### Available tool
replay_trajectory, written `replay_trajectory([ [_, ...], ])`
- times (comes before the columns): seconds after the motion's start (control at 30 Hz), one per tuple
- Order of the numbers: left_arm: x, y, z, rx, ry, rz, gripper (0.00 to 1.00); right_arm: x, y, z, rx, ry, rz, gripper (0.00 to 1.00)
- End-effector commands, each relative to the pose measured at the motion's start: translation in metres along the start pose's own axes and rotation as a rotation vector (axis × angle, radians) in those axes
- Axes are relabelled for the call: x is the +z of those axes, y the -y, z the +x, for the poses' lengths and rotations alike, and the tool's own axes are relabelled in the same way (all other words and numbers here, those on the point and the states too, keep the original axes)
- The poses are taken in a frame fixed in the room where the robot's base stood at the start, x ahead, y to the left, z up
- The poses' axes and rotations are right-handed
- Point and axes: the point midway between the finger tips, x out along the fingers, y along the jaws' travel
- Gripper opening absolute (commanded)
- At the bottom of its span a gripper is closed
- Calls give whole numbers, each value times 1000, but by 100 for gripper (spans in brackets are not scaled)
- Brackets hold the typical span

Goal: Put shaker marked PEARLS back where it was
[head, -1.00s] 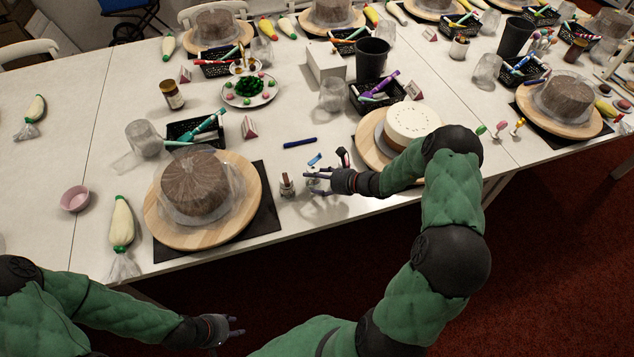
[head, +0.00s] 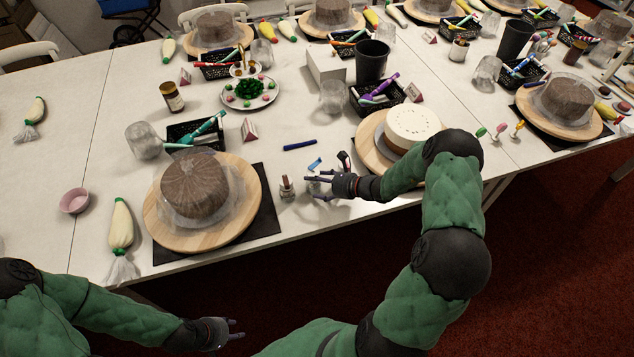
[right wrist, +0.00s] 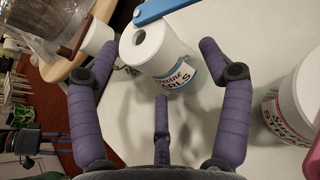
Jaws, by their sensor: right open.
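The white shaker (right wrist: 160,55) stands between the fingers of my right gripper (right wrist: 162,80) in the right wrist view. Its label shows letters ending in "ARLS", and its top has a round dark opening. The purple fingers are spread apart around it, with table showing between them and the shaker. In the head view my right gripper (head: 318,187) is low over the table, between the covered cake and the white cake, and its fingers mostly hide the shaker. My left gripper (head: 238,328) is open and empty, in front of the table edge.
A second shaker (right wrist: 290,105) with letters starting "STR" stands right in the wrist view. A small white piece with a brown handle (right wrist: 98,38) is close on the left. A blue object (right wrist: 165,10) lies behind. The covered cake (head: 195,187) stands left, the white cake (head: 412,126) right.

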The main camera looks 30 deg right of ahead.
Motion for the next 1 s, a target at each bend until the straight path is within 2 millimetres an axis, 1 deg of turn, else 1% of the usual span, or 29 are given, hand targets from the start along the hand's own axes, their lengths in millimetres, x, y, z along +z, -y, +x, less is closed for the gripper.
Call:
replay_trajectory([
  [0.03,0,-2,-5,0,0,0,40,2,2,-10,-5,-1,1,78],
  [0.13,0,-4,-12,0,0,0,40,2,1,-28,-5,-2,2,78],
  [0.4,1,-7,-19,0,0,0,40,-24,2,-80,-5,-2,3,78],
  [0.6,1,-9,-24,0,0,0,40,-39,3,-113,-4,-1,2,78],
  [0.8,1,-9,-26,0,0,0,40,-48,3,-131,-3,0,1,78],
  [1.0,1,-10,-26,0,0,0,40,-50,2,-135,0,0,0,78],
])
